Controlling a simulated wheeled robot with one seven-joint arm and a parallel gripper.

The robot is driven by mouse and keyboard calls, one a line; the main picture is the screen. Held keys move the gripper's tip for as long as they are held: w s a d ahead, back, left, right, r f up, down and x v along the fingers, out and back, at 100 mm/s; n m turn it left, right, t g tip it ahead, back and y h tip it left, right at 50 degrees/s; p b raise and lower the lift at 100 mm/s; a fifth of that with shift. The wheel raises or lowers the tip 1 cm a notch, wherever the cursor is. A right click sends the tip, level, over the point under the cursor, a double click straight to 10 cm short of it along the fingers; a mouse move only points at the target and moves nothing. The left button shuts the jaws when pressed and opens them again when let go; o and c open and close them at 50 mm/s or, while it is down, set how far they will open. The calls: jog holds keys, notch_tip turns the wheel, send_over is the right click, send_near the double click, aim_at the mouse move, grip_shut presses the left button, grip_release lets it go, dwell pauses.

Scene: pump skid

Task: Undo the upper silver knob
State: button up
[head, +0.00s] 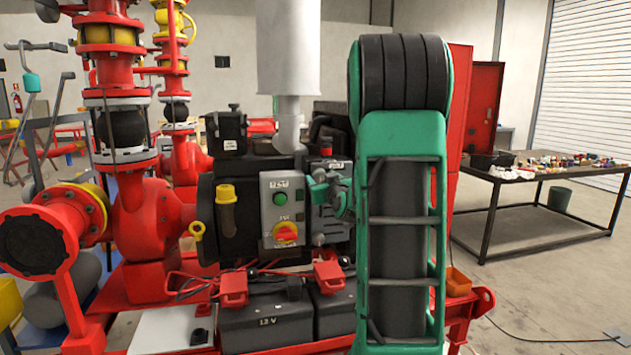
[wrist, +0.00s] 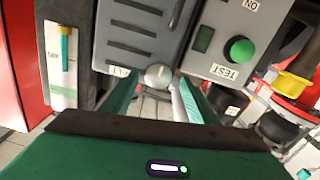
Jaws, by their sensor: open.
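In the wrist view, a round silver knob (wrist: 157,75) sits on the edge of a grey slatted panel (wrist: 140,35). My gripper (wrist: 161,84) is open, with one green finger on each side of this knob; I cannot tell if either touches it. In the head view, my green gripper (head: 322,190) is in front of the dark engine block, just right of the grey control box (head: 281,210). A silver knob (head: 318,239) shows below my gripper there. The spot right behind the fingers is hidden in the head view.
The control box carries a green button (wrist: 240,50) and a red-yellow rotary switch (head: 285,234) close beside my gripper. Batteries (head: 268,318) with red clamps lie below. A white pipe (head: 289,125) rises behind. A cluttered table (head: 540,185) stands far right.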

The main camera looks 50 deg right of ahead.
jog(key=shift+x, duration=1)
jog(key=c, duration=1.1)
jog(key=shift+o, duration=0.4)
jog(key=shift+a, duration=0.3)
jog(key=shift+w, duration=0.1)
jog(key=shift+c, duration=0.2)
